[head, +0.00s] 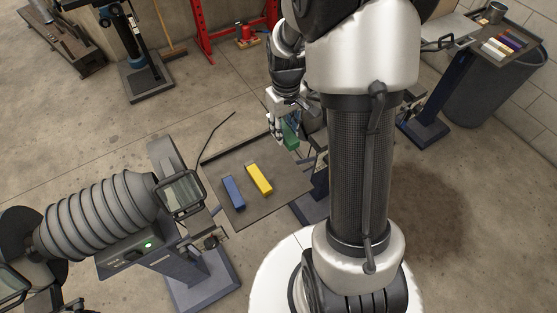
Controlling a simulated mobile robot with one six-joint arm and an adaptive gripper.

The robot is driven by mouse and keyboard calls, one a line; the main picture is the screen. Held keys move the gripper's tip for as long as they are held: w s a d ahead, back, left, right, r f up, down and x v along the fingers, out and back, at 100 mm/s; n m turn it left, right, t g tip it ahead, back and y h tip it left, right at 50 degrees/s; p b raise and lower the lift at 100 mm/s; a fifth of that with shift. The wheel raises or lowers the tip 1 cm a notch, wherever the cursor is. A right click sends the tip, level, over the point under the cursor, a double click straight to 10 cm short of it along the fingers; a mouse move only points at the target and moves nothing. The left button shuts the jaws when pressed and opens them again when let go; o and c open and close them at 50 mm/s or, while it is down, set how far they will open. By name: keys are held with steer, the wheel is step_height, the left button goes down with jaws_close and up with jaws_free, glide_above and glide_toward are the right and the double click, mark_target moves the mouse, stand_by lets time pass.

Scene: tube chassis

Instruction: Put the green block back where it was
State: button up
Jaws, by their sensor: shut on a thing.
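The green block (290,135) is held in my gripper (280,134) over the far right part of a dark tray (226,164) on a stand. My gripper is shut on it, and its fingers hide part of the block. I cannot tell whether the block touches the tray or hangs above it. A yellow block (259,179) and a blue block (234,192) lie side by side on the tray, to the left of and nearer than the green block.
A machine with a ribbed grey bellows (105,212) stands left of the tray. My arm hides the area right of the tray. The tray's far left part is bare.

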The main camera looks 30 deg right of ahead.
steer(key=b, duration=0.4)
glide_above(284, 170)
step_height(284, 170, down, 13)
steer(key=shift+s+a, duration=0.1)
steer(key=shift+f+b, duration=0.7)
steer(key=shift+f, duration=2)
steer(key=shift+r, duration=0.1)
steer(key=o, duration=0.6)
steer(key=shift+f, duration=0.25)
steer(key=o, duration=0.5)
steer(key=shift+c, duration=0.2)
steer(key=shift+r, duration=0.1)
